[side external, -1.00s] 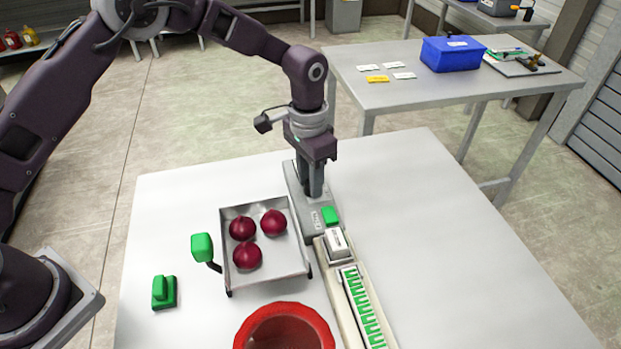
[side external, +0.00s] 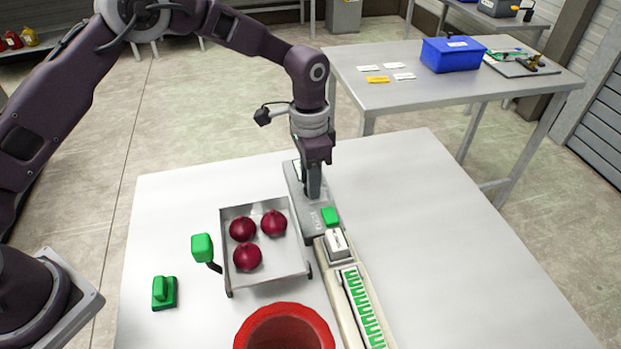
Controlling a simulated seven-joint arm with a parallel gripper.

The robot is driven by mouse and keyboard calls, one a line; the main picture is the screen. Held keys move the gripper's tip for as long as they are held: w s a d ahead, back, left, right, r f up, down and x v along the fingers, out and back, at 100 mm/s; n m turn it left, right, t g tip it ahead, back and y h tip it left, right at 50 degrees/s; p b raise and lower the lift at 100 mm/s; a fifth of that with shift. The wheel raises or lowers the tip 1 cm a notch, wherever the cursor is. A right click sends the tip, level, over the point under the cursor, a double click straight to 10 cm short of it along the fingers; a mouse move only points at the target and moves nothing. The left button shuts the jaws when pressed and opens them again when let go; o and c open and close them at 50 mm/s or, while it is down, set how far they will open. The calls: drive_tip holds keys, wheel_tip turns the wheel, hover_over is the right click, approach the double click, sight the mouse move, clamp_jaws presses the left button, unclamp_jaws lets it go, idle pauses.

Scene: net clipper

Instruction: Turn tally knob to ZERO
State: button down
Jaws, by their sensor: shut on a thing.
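My gripper (side external: 313,190) points down over the far part of a grey device body (side external: 318,226) on the white table. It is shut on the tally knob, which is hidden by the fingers. The knob's pointer and the ZERO mark cannot be made out. A green button (side external: 330,216) sits on the near end of the grey body. A white block (side external: 337,242) and a pale rail with green clips (side external: 366,308) run on from it toward the camera.
A metal tray (side external: 288,262) with red onions (side external: 248,257) and a green-knobbed lever (side external: 202,247) stands left of the device. A red bowl (side external: 285,312) is in front. A green block (side external: 164,292) lies at left. The table's right side is clear.

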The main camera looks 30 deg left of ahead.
drive_tip(key=c, duration=1.1)
unclamp_jaws()
drive_tip(key=shift+r, duration=0.15)
wheel_tip(320, 180, up, 7)
drive_tip(key=shift+w+a+f, duration=0.1)
